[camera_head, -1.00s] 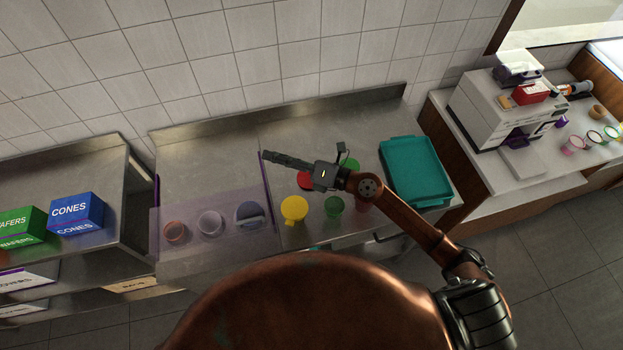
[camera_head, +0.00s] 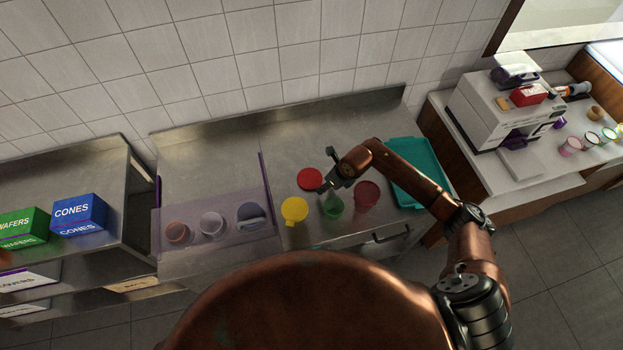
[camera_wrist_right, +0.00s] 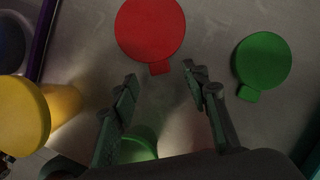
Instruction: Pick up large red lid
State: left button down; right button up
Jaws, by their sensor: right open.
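The large red lid (camera_head: 310,179) is a flat round disc with a small tab, lying on the steel counter. In the right wrist view the red lid (camera_wrist_right: 150,28) is at the top, with its tab pointing down toward my fingers. My right gripper (camera_head: 325,188) is just to the lower right of the lid in the head view. In the wrist view my right gripper (camera_wrist_right: 160,82) has its fingers apart, with nothing between them, short of the tab.
A green lid (camera_wrist_right: 264,62) lies right of the red one. A yellow-lidded container (camera_head: 294,209), a green container (camera_head: 333,208) and a red container (camera_head: 367,194) stand near the front. A teal tray (camera_head: 412,190) is at right; a clear purple-edged screen (camera_head: 180,205) stands left.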

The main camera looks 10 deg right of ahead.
aim_at(311, 181)
jog(key=shift+x, duration=1.45)
pick_arm(q)
jog(key=shift+r, duration=0.35)
pick_arm(e)
jog(key=shift+c, duration=0.3)
jog(key=c, duration=0.9)
pick_arm(q)
jog(key=shift+f, duration=0.1)
pick_arm(e)
jog(key=shift+r, duration=0.15)
